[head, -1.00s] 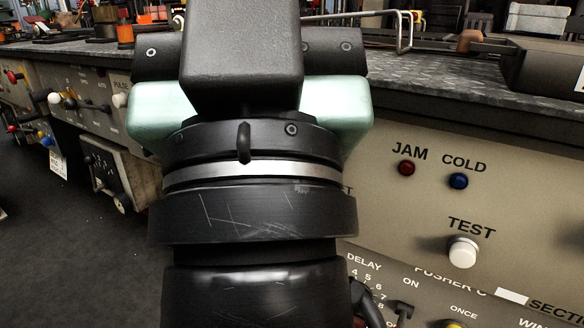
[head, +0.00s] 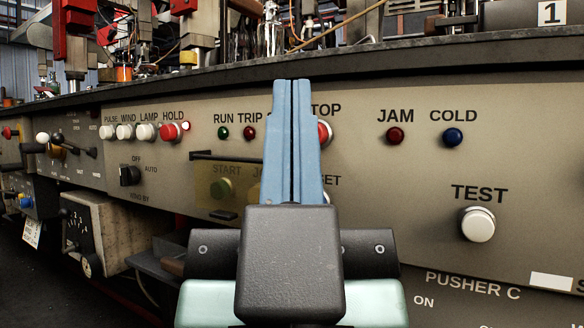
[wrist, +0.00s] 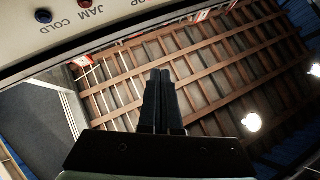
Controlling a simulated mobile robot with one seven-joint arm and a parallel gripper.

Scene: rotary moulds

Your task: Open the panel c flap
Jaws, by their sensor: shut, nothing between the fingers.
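A yellowish see-through flap (head: 208,188) covers the START button (head: 221,188) and what looks like a second button on the grey panel in the head view. It hangs closed under a black bar (head: 228,156), with a small dark tab (head: 223,215) at its lower edge. No "panel c" label is readable on it. My gripper (head: 291,82) points up in front of the panel, its blue fingers shut and empty. The fingers hide part of the flap's right side and the STOP and RESET labels. In the wrist view the shut fingers (wrist: 161,72) point at the ceiling; the flap is not visible there.
A white TEST button (head: 478,225) and JAM (head: 395,136) and COLD (head: 453,138) lamps are on the right. The HOLD knob (head: 168,133) and several white knobs are on the left. The bench edge (head: 400,48) overhangs the panel. A lower PUSHER C panel (head: 450,300) juts out.

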